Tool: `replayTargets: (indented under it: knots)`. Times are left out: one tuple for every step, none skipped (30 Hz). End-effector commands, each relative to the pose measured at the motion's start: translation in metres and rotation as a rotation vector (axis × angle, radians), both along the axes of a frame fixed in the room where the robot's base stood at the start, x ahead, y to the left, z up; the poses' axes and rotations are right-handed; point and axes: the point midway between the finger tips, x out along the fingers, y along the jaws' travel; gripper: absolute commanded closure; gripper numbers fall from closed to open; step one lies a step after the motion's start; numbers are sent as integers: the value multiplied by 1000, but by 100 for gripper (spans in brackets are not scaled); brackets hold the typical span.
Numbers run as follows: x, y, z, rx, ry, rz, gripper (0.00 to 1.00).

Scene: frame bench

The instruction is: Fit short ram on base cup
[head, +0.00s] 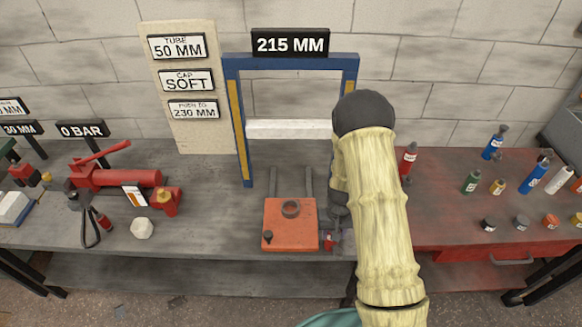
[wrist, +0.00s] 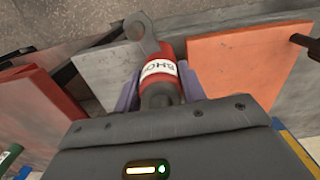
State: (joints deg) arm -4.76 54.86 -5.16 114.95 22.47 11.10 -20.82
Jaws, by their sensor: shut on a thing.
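A short ram (wrist: 160,75), red with a white label reading "SHO", is held between my gripper's (wrist: 160,88) purple fingers in the wrist view. Its grey eye end points away from my gripper. In the head view, my gripper (head: 334,232) is low beside the right edge of an orange base plate (head: 280,236), and a little of the red ram (head: 329,241) shows there. My arm hides most of my gripper. The orange plate (wrist: 235,65) also shows at right in the wrist view.
A blue frame (head: 238,120) with a white crossbar (head: 290,129) stands behind the plate under a "215 MM" sign (head: 290,44). A red pump (head: 115,180) is at left. Several coloured cylinders and caps stand on the red bench (head: 440,225) at right.

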Motion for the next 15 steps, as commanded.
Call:
replayTargets:
  knots:
    - [1,-1,1,0,-2,-2,100]
    - [1,-1,1,0,-2,-3,100]
    - [1,-2,1,0,-2,-5,100]
    - [1,-3,1,0,-2,-6,100]
    - [1,-4,1,0,-2,-8,100]
    - [1,-5,1,0,-2,-10,100]
    - [1,-5,1,0,-2,-11,100]
    - [1,-6,1,0,-2,-12,100]
    - [1,-6,1,0,-2,-13,100]
    - [1,-6,1,0,-2,-13,100]
    - [1,-6,1,0,-2,-13,100]
    - [1,-6,1,0,-2,-14,100]
    - [1,-6,1,0,-2,-14,100]
    - [1,-6,1,0,-2,-14,100]
    - [1,-6,2,0,-2,-14,100]
